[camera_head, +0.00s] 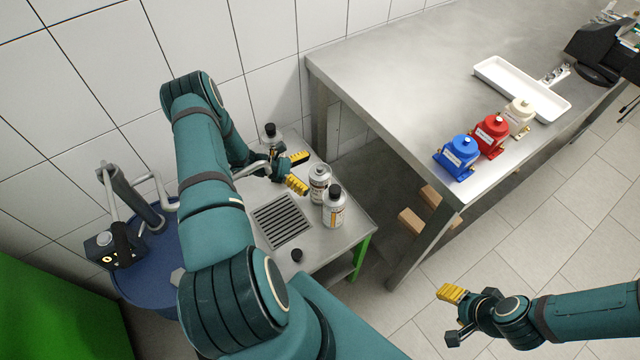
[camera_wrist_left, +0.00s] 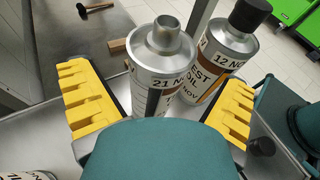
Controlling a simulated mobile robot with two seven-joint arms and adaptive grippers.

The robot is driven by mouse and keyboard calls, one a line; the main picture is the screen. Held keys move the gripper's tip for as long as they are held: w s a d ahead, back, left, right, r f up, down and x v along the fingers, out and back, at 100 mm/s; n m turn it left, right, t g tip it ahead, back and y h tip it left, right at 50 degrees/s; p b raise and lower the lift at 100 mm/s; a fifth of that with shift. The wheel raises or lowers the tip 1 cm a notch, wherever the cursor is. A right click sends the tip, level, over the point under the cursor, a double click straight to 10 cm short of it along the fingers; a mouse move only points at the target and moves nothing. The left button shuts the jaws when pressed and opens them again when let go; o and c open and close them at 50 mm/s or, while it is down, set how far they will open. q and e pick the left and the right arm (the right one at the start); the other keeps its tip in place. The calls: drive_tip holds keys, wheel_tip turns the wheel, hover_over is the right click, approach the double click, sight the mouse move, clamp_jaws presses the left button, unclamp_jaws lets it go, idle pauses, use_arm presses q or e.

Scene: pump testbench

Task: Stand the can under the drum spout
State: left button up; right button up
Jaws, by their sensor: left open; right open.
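An uncapped silver can (camera_head: 320,178) stands on the small steel stand (camera_head: 345,240). Its label in the left wrist view (camera_wrist_left: 150,100) reads "21 NO…", partly hidden. My left gripper (camera_head: 298,172) is open, with its yellow fingers pointing at this can. In the left wrist view the can shows between and beyond the fingers; contact cannot be told. A grey bent pipe (camera_head: 250,169), possibly the spout, shows beside my left wrist; my arm hides its link to the blue drum (camera_head: 140,286). My right gripper (camera_head: 453,316) is open and empty above the floor.
A black-capped can (camera_head: 334,208) stands close in front of the uncapped one. Another black-capped can (camera_head: 270,134) stands near the wall. A grate (camera_head: 282,220) and a loose black cap (camera_head: 296,255) are on the stand. A steel bench (camera_head: 400,85) is to the right.

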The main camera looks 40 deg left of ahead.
sight(320, 175)
use_arm(q)
drive_tip(key=x, duration=0.4)
drive_tip(key=shift+r, duration=0.15)
drive_tip(key=c, duration=1.3)
drive_tip(key=shift+o, duration=0.2)
